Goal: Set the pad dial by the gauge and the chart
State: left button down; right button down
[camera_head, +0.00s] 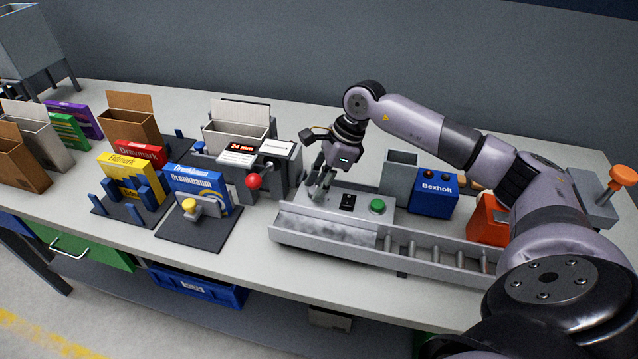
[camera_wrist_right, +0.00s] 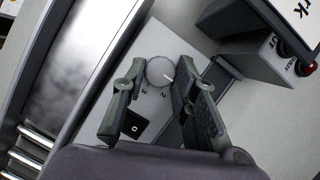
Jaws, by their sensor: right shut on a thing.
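My right gripper (camera_head: 321,190) is lowered onto the left part of the grey control box (camera_head: 335,208). In the right wrist view its two fingers (camera_wrist_right: 158,92) are shut on the round grey dial (camera_wrist_right: 159,69), one on each side. The dial has a pale pointer mark toward its lower right, and small digits, such as 2 and 3, lie below it. The gauge (camera_head: 243,147) shows red digits reading about 24 mm. A white card with small unreadable print (camera_head: 236,158) sits just below it; I cannot tell if it is the chart. My left gripper is out of view.
The box carries a black switch (camera_head: 348,202) and a green button (camera_head: 377,206). A trough with rollers (camera_head: 430,251) runs along its front. A red ball lever (camera_head: 253,181) stands left of my gripper. A blue Bexholt box (camera_head: 435,196) stands right. Cartons crowd the left bench.

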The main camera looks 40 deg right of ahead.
jog(key=m+b, duration=0.1)
jog(key=m, duration=0.1)
jog(key=m+t+h+b, duration=0.1)
jog(key=m, duration=0.1)
jog(key=shift+s+a+f+t+b, duration=0.1)
jog(key=shift+t+b, duration=0.2)
jog(key=shift+b, duration=0.1)
jog(key=shift+a+m+t+h+b, duration=0.15)
jog(key=shift+m+h+b, duration=0.35)
jog(key=shift+m, duration=0.7)
jog(key=shift+d+m+t+h+b, duration=0.1)
jog(key=shift+m+t+h+b, duration=0.2)
jog(key=shift+m+b, duration=0.65)
jog(key=shift+r+m+p, duration=0.2)
jog(key=shift+m+p, duration=0.1)
jog(key=shift+m, duration=0.05)
jog(key=c, duration=1.3)
grip_release()
jog(key=shift+s, duration=0.1)
jog(key=v, duration=1.2)
